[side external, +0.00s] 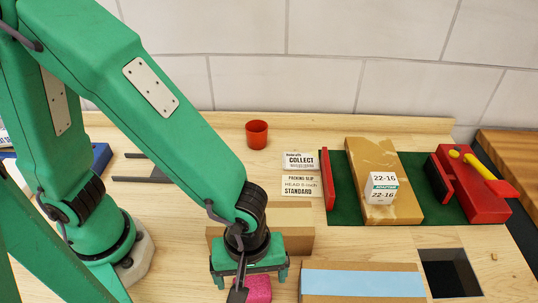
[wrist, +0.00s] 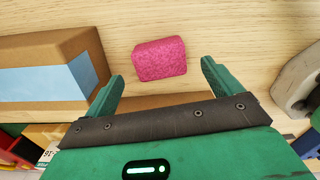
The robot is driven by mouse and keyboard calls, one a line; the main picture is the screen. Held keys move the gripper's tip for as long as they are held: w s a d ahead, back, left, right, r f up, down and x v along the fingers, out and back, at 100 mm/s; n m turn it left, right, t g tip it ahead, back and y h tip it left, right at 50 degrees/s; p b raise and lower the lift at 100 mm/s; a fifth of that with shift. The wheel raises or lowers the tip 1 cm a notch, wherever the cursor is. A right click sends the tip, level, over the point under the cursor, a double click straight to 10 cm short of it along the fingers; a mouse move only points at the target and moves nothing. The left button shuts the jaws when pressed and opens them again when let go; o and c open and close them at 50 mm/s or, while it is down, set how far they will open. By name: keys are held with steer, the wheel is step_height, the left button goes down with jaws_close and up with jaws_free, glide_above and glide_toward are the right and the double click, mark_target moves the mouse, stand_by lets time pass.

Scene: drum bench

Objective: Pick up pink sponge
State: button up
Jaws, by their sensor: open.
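The pink sponge (wrist: 160,59) lies flat on the wooden bench in the wrist view, a little beyond my fingertips and between their lines. In the side external view the sponge (side external: 258,288) shows at the bottom edge, partly hidden by my gripper. My gripper (wrist: 160,80) is open, with one green finger to each side and nothing between them. In the side external view my gripper (side external: 247,280) hangs beside the sponge; whether it touches the sponge is hard to tell there.
A cardboard box with a blue top (side external: 362,280) stands right of my gripper; another cardboard box (side external: 291,240) stands just behind it. A square hole (side external: 449,272) is at the right. A red cup (side external: 257,134), cards (side external: 302,188) and a green mat (side external: 335,211) lie farther back.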

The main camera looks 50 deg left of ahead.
mark_target(252, 286)
steer(key=shift+s+f, duration=0.1)
steer(key=shift+f, duration=2.4)
steer(key=c, duration=1.1)
steer(key=shift+o, duration=0.2)
steer(key=shift+r, duration=0.1)
steer(key=shift+r, duration=4.9)
